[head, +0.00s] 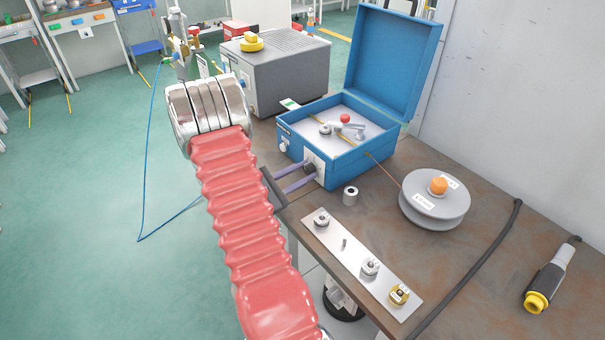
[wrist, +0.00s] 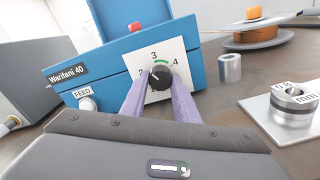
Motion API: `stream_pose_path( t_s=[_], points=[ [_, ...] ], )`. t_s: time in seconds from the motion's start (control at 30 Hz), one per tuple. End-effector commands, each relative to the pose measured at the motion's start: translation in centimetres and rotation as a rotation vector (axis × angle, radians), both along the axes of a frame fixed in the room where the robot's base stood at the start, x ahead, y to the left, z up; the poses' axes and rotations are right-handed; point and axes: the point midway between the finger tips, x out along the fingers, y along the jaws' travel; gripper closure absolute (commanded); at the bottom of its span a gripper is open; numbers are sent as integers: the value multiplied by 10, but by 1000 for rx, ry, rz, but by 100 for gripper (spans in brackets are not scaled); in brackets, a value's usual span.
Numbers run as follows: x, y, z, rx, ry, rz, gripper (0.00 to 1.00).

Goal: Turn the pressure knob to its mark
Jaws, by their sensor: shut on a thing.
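The pressure knob (wrist: 160,80) is a dark round knob on a white dial plate (wrist: 183,62) on the front of the blue wire feeder box (head: 330,171). A light pointer line on the knob points to the upper left, away from the green arc. My gripper (wrist: 158,88) has its two purple fingers on either side of the knob, shut on it. In the head view my gripper (head: 303,174) reaches the box's front from the left.
A FEED button (wrist: 87,103) sits left of the dial. A metal sleeve (head: 350,195), a plate with rollers (head: 345,245) and a wire spool (head: 436,208) stand on the bench at the right. The box lid (head: 397,60) is open. A grey machine (head: 283,75) stands behind.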

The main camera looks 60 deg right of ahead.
Motion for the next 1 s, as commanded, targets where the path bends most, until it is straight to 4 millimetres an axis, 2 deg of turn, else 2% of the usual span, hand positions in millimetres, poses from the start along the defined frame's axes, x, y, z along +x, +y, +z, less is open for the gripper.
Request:
stream_pose_path(
  t_s=[0.13,0.17,0.4,0.77,1.0],
  points=[
    [2,0,0,1,0,5,95],
    [2,0,0,1,0,5,72],
    [1,0,0,0,1,2,55],
    [2,2,0,1,2,1,54],
    [12,22,0,1,1,4,54]
  ],
)
